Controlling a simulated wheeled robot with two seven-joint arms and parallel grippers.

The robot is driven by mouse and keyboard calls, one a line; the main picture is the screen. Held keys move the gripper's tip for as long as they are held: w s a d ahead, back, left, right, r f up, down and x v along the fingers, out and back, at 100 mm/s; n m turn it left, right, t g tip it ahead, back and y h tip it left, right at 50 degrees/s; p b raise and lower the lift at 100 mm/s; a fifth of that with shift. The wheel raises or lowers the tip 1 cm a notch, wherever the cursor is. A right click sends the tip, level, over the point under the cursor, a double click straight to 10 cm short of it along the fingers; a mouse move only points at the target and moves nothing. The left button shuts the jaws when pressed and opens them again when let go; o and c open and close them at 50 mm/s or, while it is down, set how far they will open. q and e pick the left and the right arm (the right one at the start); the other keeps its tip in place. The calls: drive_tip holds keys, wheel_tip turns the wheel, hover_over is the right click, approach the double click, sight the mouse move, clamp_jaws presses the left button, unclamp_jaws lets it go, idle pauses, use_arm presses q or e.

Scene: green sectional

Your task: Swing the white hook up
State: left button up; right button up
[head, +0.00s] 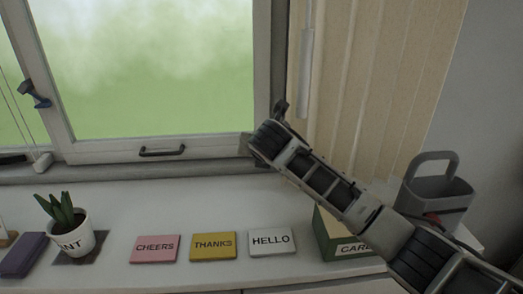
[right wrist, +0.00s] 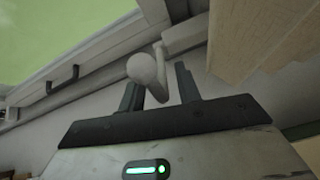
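The white hook (right wrist: 146,70) shows in the right wrist view as a pale arm with a rounded knob at its end, by the lower corner of the window frame. My right gripper (right wrist: 160,84) has its two dark fingers apart, with the hook's knob and stem showing between their tips, the knob closer to the left finger. I cannot tell whether a finger touches it. In the head view my right arm reaches from the lower right to the window's lower right corner; its gripper end (head: 265,140) covers the hook there. My left gripper is not in view.
The window frame (head: 205,146) has a dark handle (head: 162,152). Beige blinds (head: 375,80) hang to the right. On the white sill stand a potted plant (head: 72,240), pink, yellow and white cards, a green box (head: 325,235) and a grey caddy (head: 432,200) close to my arm.

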drive_tip(key=shift+s+r, duration=0.3)
drive_tip(key=shift+s, duration=0.1)
use_arm(q)
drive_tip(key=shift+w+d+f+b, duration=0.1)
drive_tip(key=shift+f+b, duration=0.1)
drive_tip(key=shift+b, duration=0.5)
use_arm(e)
drive_tip(key=v, duration=1.5)
